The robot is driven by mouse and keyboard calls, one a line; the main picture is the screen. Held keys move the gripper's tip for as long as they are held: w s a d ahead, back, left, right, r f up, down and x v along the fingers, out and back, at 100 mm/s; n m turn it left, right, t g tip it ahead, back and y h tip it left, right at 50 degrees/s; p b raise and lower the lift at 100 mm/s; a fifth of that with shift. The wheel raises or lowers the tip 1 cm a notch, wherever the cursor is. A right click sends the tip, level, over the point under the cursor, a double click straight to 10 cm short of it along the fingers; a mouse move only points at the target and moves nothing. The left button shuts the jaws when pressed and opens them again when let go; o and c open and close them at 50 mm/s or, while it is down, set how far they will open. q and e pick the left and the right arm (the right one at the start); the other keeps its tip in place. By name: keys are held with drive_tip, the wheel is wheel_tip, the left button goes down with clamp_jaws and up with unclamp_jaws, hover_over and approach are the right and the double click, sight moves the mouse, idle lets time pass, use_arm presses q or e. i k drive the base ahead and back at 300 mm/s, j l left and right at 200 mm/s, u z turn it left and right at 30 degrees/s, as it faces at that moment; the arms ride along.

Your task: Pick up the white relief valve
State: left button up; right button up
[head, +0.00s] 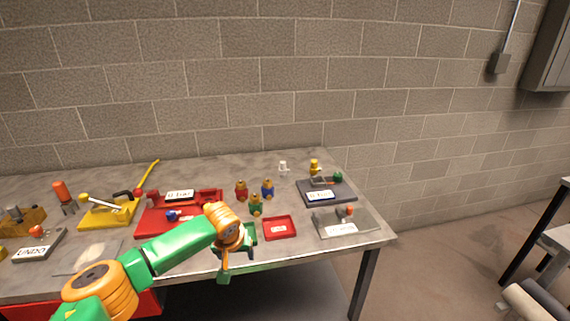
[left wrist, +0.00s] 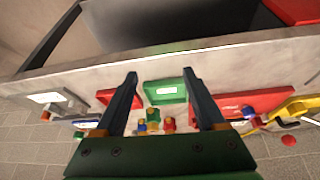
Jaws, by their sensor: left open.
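The white relief valve (head: 283,167) is a small white piece standing near the back of the grey table, right of the middle. I cannot make it out in the left wrist view. My left gripper (head: 226,264) is at the table's front edge, well short of the valve and to its left. The left wrist view shows its two dark fingers (left wrist: 160,76) apart with nothing held between them. My orange wrist hides part of the table behind it in the head view. My right gripper is in neither view.
Red, blue and green yellow-topped pieces (head: 255,205) stand between my left gripper and the valve. A red tray (head: 292,236) lies at the front. A dark grey tray (head: 345,197) with fittings is right of the valve. A red fixture (head: 150,231) is at left; a block wall stands behind.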

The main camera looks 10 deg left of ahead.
sight(283, 170)
drive_tip(key=i, duration=1.75)
